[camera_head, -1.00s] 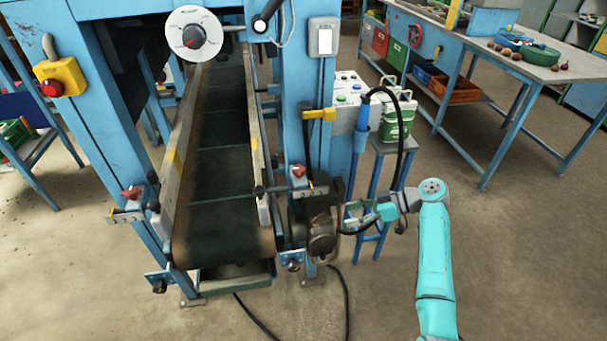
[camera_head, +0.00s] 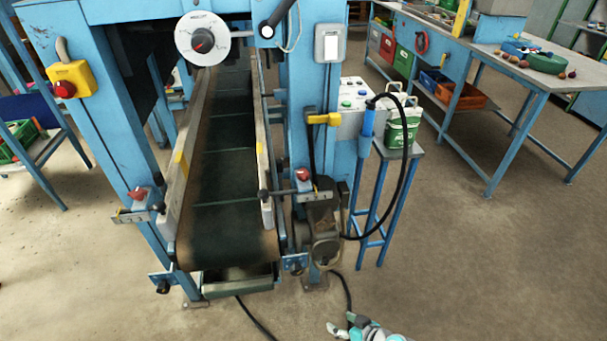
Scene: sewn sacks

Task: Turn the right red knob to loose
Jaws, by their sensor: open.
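The right red knob (camera_head: 302,175) sits on a bracket with a small scale plate (camera_head: 307,197), at the right side of the conveyor belt (camera_head: 225,205). The left red knob (camera_head: 138,193) sits on a similar bracket at the left side. My gripper (camera_head: 343,323) is at the bottom edge of the view, low and well below the right knob. It is open with nothing between its fingers, and apart from both knobs. Most of my arm is out of view. The exact pointer setting on the scales is too small to read.
A motor (camera_head: 325,235) hangs below the right knob. A black cable (camera_head: 405,190) loops beside a small blue stand (camera_head: 385,205) with a green canister (camera_head: 402,130). A yellow-handled lever (camera_head: 325,119) sticks out above.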

